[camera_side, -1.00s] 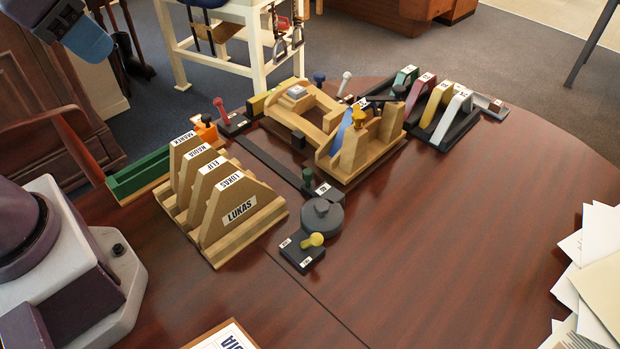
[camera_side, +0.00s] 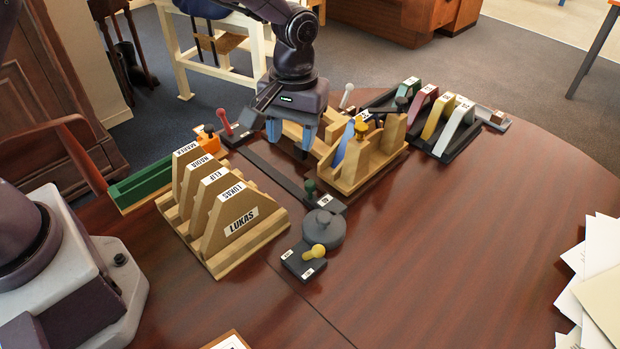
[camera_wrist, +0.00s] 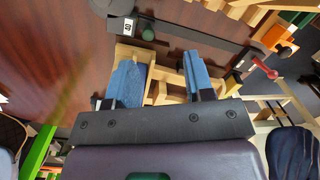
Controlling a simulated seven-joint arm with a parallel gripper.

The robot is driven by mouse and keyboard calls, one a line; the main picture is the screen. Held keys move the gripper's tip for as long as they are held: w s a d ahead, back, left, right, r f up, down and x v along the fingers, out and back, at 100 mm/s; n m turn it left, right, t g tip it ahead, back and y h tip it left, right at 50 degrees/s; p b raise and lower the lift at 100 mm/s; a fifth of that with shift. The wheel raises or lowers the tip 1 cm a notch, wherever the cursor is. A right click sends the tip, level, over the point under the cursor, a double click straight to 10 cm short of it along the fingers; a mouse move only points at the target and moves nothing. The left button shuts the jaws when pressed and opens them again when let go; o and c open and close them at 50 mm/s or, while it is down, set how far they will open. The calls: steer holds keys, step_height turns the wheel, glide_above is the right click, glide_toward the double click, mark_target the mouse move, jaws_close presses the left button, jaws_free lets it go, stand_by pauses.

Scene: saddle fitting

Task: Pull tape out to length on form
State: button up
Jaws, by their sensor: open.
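My gripper (camera_side: 290,142) points down with its blue fingers spread and nothing visible between them. It hangs over the back left part of the wooden form (camera_side: 345,178), hiding some of it. In the wrist view the open fingers (camera_wrist: 160,78) are above pale wooden parts (camera_wrist: 135,53). A round dark grey reel-like body (camera_side: 323,230) sits at the near end of a flat dark strip (camera_side: 268,165), by a green knob (camera_side: 310,187). A yellow knob (camera_side: 318,250) stands on its front block. I cannot make out which part is the tape.
Wooden upright panels with name labels (camera_side: 240,222) stand left of the strip. A red-knobbed lever (camera_side: 224,122) and an orange clamp (camera_side: 208,140) are behind them. Coloured arches (camera_side: 437,118) stand at the right back. Papers (camera_side: 598,270) lie at the right edge. The table's front right is clear.

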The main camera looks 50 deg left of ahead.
mark_target(310, 182)
steer(key=w+f+n, duration=0.1)
steer(key=f, duration=0.3)
steer(key=w+f+n, duration=0.1)
steer(key=f, duration=0.3)
steer(key=w+f+n, duration=0.1)
steer(key=f, duration=0.3)
steer(key=shift+w+d+f+n+t, duration=0.1)
steer(key=shift+d+f+n+t, duration=0.2)
steer(key=shift+d+f+t, duration=0.1)
jaws_close()
